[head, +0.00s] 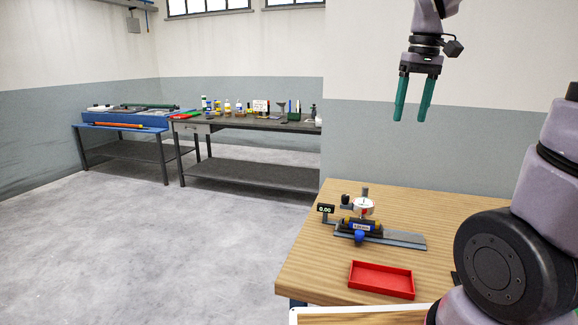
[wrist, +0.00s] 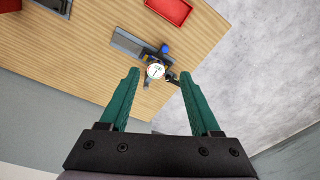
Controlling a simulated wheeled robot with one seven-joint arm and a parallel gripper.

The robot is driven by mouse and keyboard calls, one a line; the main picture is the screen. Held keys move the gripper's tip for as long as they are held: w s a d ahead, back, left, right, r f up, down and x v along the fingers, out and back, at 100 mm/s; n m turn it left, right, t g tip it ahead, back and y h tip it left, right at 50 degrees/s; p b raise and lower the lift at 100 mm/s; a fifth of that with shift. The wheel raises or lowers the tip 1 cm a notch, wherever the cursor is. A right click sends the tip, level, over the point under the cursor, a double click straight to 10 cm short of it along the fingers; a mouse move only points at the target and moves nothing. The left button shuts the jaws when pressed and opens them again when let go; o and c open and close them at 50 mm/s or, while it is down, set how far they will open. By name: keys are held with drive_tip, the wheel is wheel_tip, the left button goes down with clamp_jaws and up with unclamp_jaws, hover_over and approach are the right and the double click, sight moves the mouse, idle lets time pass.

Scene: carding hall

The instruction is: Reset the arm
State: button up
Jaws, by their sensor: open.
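My gripper (head: 412,98) hangs high above the wooden table (head: 300,262) in the head view, in front of the wall. Its two green fingers point down and stand apart with nothing between them. The wrist view also shows my gripper (wrist: 161,100) open, with the table (wrist: 75,50) beyond it. My arm bends at the right of the head view, and part of it is out of the picture at the top.
A gauge fixture (head: 362,228) with a round dial and a small display stands on the table. A red tray (head: 381,279), which looks empty, lies in front of it. A long workbench (head: 250,125) with bottles and a blue bench (head: 120,127) stand at the back. Open floor (head: 200,250) lies left.

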drive_tip(key=s+a+r+m+t+y, duration=0.1)
drive_tip(key=s+m+t, duration=0.4)
drive_tip(key=s, duration=0.6)
drive_tip(key=shift+s+a+r+m+t, duration=0.35)
drive_tip(key=shift+a+r+t, duration=0.25)
drive_tip(key=shift+a, duration=0.4)
